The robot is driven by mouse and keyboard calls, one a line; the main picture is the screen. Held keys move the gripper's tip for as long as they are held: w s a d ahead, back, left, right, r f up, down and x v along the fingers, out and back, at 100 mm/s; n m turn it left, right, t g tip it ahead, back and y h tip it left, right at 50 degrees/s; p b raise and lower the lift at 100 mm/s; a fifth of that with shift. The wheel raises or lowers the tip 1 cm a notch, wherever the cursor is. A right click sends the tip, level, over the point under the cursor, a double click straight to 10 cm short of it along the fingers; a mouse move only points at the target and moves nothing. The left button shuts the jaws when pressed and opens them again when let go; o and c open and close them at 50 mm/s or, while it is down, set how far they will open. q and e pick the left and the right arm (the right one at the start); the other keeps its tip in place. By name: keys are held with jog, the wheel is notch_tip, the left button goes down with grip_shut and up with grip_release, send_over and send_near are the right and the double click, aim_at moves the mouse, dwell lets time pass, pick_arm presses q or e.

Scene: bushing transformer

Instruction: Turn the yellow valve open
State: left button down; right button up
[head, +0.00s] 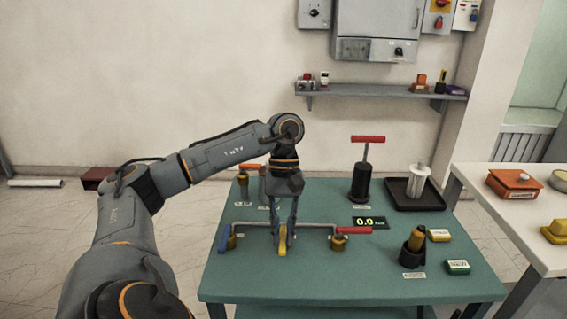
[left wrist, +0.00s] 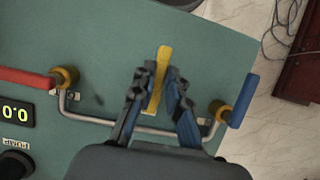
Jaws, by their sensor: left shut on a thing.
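The yellow valve (head: 283,242) is a small lever on the grey pipe (head: 310,225) that runs across the teal table. My left gripper (head: 284,226) reaches down over it and is shut on the lever, a finger on each side. In the left wrist view the yellow lever (left wrist: 162,65) lies between the two fingers (left wrist: 159,92), roughly crosswise to the pipe. The pipe behind the fingers is partly hidden. A blue handle (head: 223,238) is at the pipe's left end and a red handle (head: 357,230) at its right end, both by brass fittings. My right gripper is not seen.
A display reading 0.0 (head: 369,223) sits behind the red handle. A black pump with a red T-handle (head: 362,180) and a black tray (head: 399,198) stand at the back. A black-and-brass part (head: 414,253) stands front right. The front middle of the table is clear.

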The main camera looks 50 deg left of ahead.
pick_arm(q)
jog(key=shift+r, duration=0.1)
jog(key=c, duration=1.3)
grip_release()
jog(key=shift+v, duration=5.95)
